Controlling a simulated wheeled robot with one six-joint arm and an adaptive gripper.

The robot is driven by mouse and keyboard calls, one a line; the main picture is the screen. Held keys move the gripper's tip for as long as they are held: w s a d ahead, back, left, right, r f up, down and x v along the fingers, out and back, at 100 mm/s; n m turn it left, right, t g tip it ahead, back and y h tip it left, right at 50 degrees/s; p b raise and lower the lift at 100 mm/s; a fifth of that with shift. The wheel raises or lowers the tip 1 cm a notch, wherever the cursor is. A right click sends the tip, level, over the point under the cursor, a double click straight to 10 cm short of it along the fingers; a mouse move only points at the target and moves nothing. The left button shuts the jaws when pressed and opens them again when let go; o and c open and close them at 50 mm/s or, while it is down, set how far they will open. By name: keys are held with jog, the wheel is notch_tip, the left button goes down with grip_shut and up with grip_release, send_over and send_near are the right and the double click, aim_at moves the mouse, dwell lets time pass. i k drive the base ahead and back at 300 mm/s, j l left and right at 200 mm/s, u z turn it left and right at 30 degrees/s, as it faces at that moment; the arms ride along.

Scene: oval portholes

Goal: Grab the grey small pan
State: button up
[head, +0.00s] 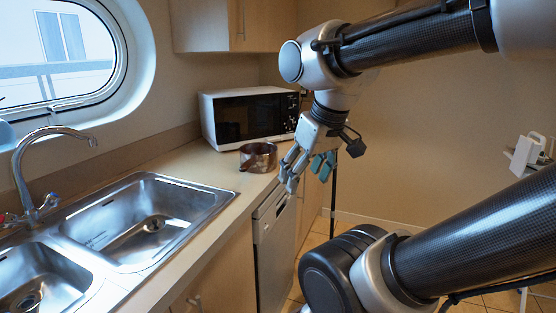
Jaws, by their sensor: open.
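The small grey pan (258,158) stands upright on the counter, in front of the microwave. It has a shiny, darkish metal wall, and a short brownish part that may be its handle shows at its left front. My gripper (303,178) is open and empty. In the picture it is to the right of the pan and slightly lower, pointing down near the counter's front edge. It looks apart from the pan. The gap in depth between them is hard to tell.
A white microwave (250,117) stands behind the pan. A double steel sink (187,190) with a curved tap (50,150) fills the counter at left. A dishwasher front (274,235) is below the counter edge. Bare counter (222,168) lies between sink and pan.

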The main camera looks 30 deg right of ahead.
aim_at(257, 158)
jog(key=z, duration=0.6)
jog(key=i+l+u, duration=0.35)
jog(key=l, duration=0.4)
jog(key=i+l+u, duration=0.2)
jog(key=l, duration=0.25)
jog(key=i, duration=0.1)
